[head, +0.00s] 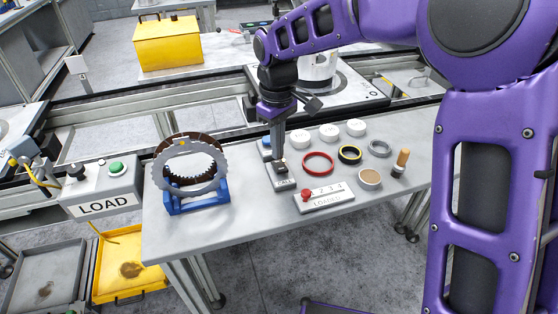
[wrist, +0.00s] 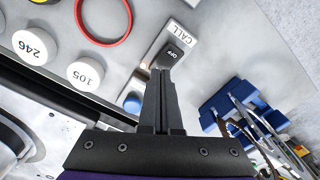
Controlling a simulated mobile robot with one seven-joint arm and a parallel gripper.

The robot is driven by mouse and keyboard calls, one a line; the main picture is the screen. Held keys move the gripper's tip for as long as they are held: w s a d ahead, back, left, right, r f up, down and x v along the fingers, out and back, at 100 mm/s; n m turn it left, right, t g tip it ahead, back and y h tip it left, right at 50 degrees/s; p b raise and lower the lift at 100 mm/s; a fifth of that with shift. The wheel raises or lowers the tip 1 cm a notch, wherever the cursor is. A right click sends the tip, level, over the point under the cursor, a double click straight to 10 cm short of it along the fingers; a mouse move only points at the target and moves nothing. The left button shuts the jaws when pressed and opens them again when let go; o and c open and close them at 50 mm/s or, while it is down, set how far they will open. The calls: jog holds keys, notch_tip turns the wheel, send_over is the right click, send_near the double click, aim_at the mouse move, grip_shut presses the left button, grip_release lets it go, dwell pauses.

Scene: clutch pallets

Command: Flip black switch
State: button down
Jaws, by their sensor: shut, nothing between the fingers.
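The black switch (wrist: 173,54), marked OFF, sits on a small grey box with a white CALL label (wrist: 184,35). In the head view the switch (head: 281,168) stands on the table, left of the red ring. My gripper (wrist: 160,73) points down with its fingers together and nothing between them. Its tips are right at the switch's near edge in the wrist view; I cannot tell whether they touch it. In the head view my gripper (head: 277,157) comes down from above and partly hides the switch.
A toothed clutch plate in a blue stand (head: 197,206) is left on the table (head: 246,224). A red ring (head: 318,154), several white round pieces and a LOADED counter box (head: 324,198) lie right. A LOAD box (head: 104,190) is beyond the left edge.

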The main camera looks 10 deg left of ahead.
aim_at(278, 162)
notch_tip(278, 162, up, 5)
jog(key=p, duration=0.4)
jog(key=shift+r, duration=0.2)
dwell(0.3)
